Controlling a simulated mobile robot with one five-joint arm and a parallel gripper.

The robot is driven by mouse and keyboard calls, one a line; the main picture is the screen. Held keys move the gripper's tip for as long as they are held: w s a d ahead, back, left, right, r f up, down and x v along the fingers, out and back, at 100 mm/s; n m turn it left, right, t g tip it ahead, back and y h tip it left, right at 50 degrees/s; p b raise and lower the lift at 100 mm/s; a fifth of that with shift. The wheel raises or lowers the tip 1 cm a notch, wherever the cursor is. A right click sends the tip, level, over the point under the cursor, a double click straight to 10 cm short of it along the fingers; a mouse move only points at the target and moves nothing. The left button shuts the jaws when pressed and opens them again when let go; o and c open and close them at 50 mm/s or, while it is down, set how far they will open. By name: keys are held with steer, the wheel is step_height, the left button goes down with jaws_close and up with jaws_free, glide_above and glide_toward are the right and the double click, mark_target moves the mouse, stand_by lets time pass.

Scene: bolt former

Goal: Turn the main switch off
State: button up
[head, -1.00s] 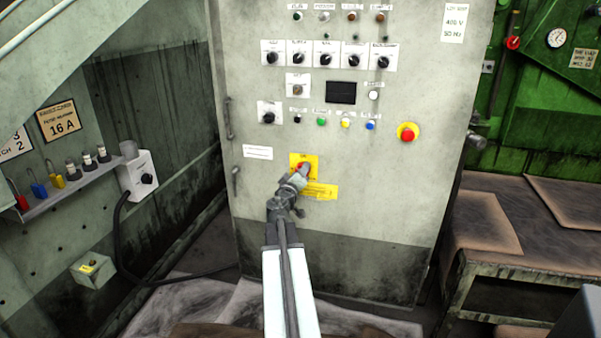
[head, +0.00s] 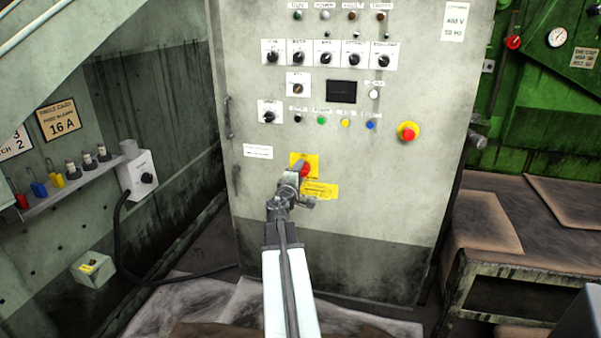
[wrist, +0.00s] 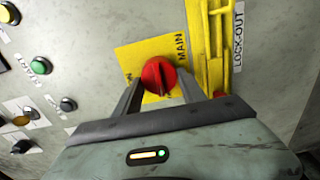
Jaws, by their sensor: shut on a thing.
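The main switch is a red rotary knob (wrist: 158,76) on a yellow plate (wrist: 128,58) marked MAIN. In the head view the red knob (head: 305,169) shows at the right of my gripper, on the yellow plate (head: 297,157) low on the grey cabinet door. My gripper (wrist: 163,92) has its two fingers on either side of the knob and is shut on it. In the head view my gripper (head: 292,178) is tilted and covers part of the plate. The lettering at the knob's ends is partly hidden.
A yellow lock-out bar (wrist: 215,45) stands close beside the plate. The cabinet (head: 400,190) carries several selector knobs, coloured buttons and a red emergency stop (head: 408,131). A grey box with a cable (head: 139,176) is on the left wall. A bench (head: 530,240) stands at right.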

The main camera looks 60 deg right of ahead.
steer(key=shift+w+a+n, duration=0.15)
steer(key=shift+w+n, duration=0.1)
steer(key=shift+n, duration=0.05)
steer(key=o, duration=1.3)
steer(key=shift+o, duration=0.2)
steer(key=shift+s, duration=0.1)
steer(key=v, duration=0.7)
steer(key=shift+a, duration=0.25)
steer(key=shift+s, duration=0.15)
